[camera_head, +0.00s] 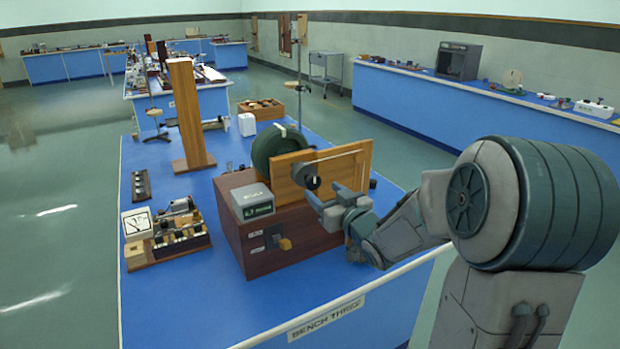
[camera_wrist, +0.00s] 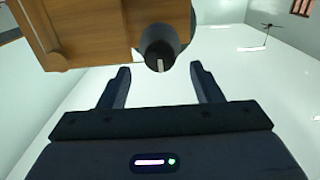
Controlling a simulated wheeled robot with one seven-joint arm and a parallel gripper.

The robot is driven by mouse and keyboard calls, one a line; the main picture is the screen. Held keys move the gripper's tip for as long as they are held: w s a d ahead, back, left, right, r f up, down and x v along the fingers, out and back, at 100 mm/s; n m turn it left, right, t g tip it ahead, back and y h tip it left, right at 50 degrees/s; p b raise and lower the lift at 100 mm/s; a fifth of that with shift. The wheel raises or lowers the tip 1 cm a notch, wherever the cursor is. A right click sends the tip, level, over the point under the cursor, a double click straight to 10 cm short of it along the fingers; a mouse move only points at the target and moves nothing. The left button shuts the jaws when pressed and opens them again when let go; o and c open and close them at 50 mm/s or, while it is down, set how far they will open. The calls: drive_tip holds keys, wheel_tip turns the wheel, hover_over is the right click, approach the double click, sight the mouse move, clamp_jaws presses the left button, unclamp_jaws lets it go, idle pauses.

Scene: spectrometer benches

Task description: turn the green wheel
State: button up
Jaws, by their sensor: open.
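The dark green wheel (camera_head: 272,146) stands upright on a brown wooden box (camera_head: 300,245), partly behind an upright wooden panel (camera_head: 345,172). My gripper (camera_head: 330,197) is at the panel's near side, close to the knob, with the wheel behind the panel. In the wrist view my gripper (camera_wrist: 159,70) is open and empty. The knob (camera_wrist: 158,52), with a pale mark, lies ahead between the fingertips, and contact cannot be told.
A grey display unit (camera_head: 254,201) sits on the box's left. On the blue bench (camera_head: 215,310) stand a tall wooden post (camera_head: 187,110) and a small instrument (camera_head: 180,232) on the left. The bench's front strip is clear. Another blue bench (camera_head: 440,105) runs along the right wall.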

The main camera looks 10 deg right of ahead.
sight(315, 184)
drive_tip(key=p+x, duration=0.1)
drive_tip(key=x, duration=0.7)
clamp_jaws()
drive_tip(key=shift+f, duration=0.1)
